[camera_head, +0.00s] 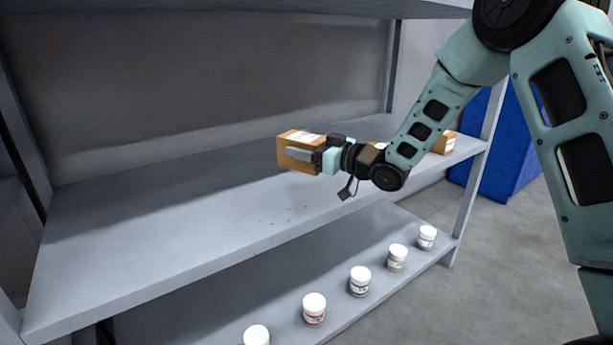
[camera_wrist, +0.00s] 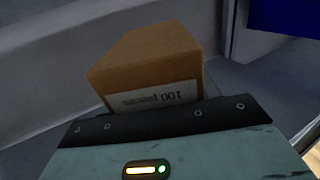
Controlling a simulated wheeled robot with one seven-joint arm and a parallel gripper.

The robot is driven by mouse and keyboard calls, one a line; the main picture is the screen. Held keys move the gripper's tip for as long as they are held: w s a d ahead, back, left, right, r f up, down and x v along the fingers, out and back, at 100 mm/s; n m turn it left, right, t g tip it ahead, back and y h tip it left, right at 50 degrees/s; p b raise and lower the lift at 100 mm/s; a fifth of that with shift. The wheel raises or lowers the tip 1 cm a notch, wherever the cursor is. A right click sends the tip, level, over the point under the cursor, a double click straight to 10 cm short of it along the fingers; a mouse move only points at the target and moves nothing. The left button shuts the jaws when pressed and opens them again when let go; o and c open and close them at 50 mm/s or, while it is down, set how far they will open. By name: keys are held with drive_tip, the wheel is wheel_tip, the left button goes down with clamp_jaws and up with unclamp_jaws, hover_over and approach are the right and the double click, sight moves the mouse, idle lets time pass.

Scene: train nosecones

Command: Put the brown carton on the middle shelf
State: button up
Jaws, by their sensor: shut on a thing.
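The brown carton (camera_head: 297,154) is a small box with a white label. My gripper (camera_head: 306,155) is shut on it, at the middle shelf (camera_head: 170,220) of a grey rack. The head view does not show clearly whether the carton touches the shelf or is held just above it. In the wrist view the carton (camera_wrist: 150,68) stands out beyond the gripper's edge, its label reading "100" upside down. The fingertips are hidden there.
Another brown carton (camera_head: 444,143) stands at the right end of the middle shelf, and part of one shows behind my wrist (camera_head: 381,146). Several white-lidded jars (camera_head: 360,281) line the lower shelf. A blue bin (camera_head: 510,150) stands beyond the rack. The shelf's left part is clear.

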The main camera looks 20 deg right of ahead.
wheel_tip(320, 180, down, 9)
drive_tip(key=shift+b, duration=0.9)
drive_tip(key=shift+f, duration=0.15)
drive_tip(key=o, duration=1.2)
drive_tip(key=shift+r, duration=0.2)
drive_tip(key=p+v, duration=0.1)
drive_tip(key=v, duration=1.1)
drive_tip(key=shift+f, duration=0.1)
